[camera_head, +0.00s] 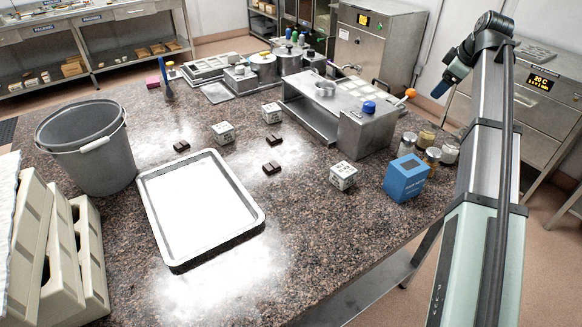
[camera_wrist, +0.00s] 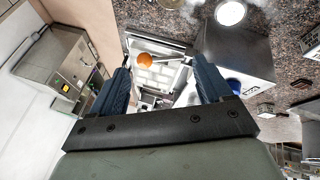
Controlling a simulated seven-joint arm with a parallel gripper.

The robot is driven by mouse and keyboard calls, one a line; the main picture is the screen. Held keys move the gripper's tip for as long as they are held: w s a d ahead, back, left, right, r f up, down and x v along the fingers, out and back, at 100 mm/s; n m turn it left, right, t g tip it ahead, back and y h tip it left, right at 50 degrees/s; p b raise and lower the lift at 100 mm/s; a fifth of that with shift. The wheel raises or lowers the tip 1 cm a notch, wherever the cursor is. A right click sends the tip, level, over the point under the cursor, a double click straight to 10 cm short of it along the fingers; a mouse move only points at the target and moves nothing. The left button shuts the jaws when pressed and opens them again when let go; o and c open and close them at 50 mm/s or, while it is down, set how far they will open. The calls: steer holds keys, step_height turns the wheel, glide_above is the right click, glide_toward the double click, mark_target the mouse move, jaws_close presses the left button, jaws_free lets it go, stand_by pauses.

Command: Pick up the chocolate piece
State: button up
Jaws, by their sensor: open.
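Several dark brown chocolate pieces lie apart on the speckled stone worktop in the head view.
A metal tray (camera_head: 253,215) lies in front of the pieces. White printed cubes (camera_head: 223,132) stand among them. A grey bucket (camera_head: 84,150) is at left. A steel machine (camera_head: 366,130), jars (camera_head: 427,137) and a blue box (camera_head: 407,178) stand at right. An orange knob (camera_wrist: 144,61) shows between my fingers.

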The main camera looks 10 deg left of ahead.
steer(key=s+a+f, duration=0.1)
steer(key=s+a, duration=0.1)
steer(key=a, duration=0.6)
steer(key=s+a+f+m+g, duration=0.1)
steer(key=s+a+f, duration=0.1)
steer(key=a, duration=0.6)
steer(key=s+a+f+g, duration=0.1)
steer(key=s+a, duration=0.1)
steer(key=a, duration=0.7)
steer(key=shift+s+a+f+m, duration=0.1)
steer(key=shift+s+f+m, duration=0.1)
steer(key=shift+s+m, duration=0.15)
steer(key=s+a+f+m+g, duration=0.1)
steer(key=s+a+f, duration=0.1)
steer(key=s+a, duration=0.65)
steer(key=s+a+f+m+g, duration=0.15)
steer(key=s+a, duration=0.35)
steer(key=a, duration=0.6)
glide_above(272, 167)
steer(key=shift+n+h, duration=0.3)
steer(key=shift+h, duration=0.1)
steer(key=f, duration=0.8)
steer(key=shift+d+f, duration=0.2)
steer(key=shift+f, duration=0.15)
steer(key=shift+w+a+f, duration=0.1)
steer(key=shift+f, duration=1.2)
steer(key=shift+w+a+f, duration=0.1)
steer(key=shift+f, duration=1.15)
steer(key=shift+c, duration=0.2)
steer(key=c, duration=1.1)
